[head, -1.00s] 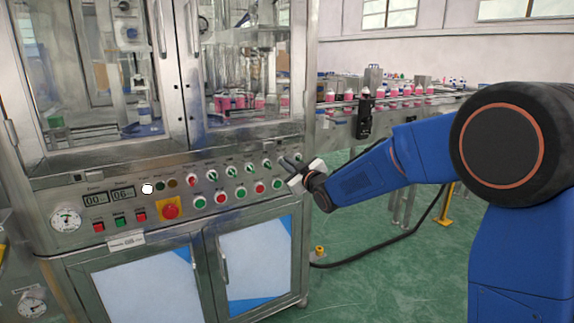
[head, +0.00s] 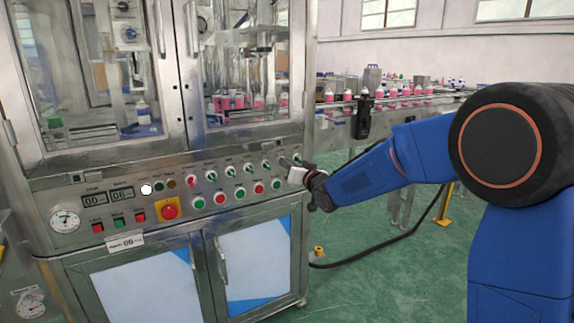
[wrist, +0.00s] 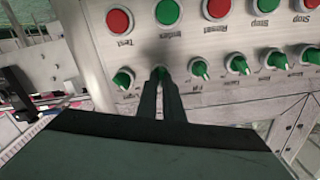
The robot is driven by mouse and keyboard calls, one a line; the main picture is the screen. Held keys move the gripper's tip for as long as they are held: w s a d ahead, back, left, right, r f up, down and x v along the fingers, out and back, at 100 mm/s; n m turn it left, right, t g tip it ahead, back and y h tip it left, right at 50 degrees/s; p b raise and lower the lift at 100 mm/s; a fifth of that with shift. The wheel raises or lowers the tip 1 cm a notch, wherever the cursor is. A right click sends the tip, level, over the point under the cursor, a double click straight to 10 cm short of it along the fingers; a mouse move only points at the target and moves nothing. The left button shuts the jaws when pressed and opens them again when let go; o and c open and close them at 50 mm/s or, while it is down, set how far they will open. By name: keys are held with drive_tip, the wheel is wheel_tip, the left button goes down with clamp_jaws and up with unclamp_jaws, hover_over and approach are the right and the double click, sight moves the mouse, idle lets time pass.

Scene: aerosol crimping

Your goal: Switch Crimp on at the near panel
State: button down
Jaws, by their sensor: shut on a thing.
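The crimping machine's panel (head: 100,182) carries an upper row of rotary knobs and a lower row of round red and green buttons. My gripper (head: 284,162) reaches in from the right at the upper row's right end. In the upside-down wrist view, my gripper (wrist: 160,82) is shut on a green knob (wrist: 158,72), second from the panel's right end. The fingers hide most of this knob. Its label is too blurred to read. The end knob (wrist: 123,78) sits beside it, free; it also shows in the head view (head: 297,158).
A red button (wrist: 119,21) and a green button (wrist: 168,11) lie close to the held knob. A red emergency stop (head: 169,209) on yellow is far left. A conveyor with pink bottles (head: 405,91) runs behind my arm.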

drive_tip(key=shift+f+m, duration=0.1)
drive_tip(key=shift+m, duration=1.1)
drive_tip(key=shift+d, duration=0.1)
drive_tip(key=c, duration=1.9)
unclamp_jaws()
drive_tip(key=v, duration=1.7)
drive_tip(key=shift+s+d, duration=0.15)
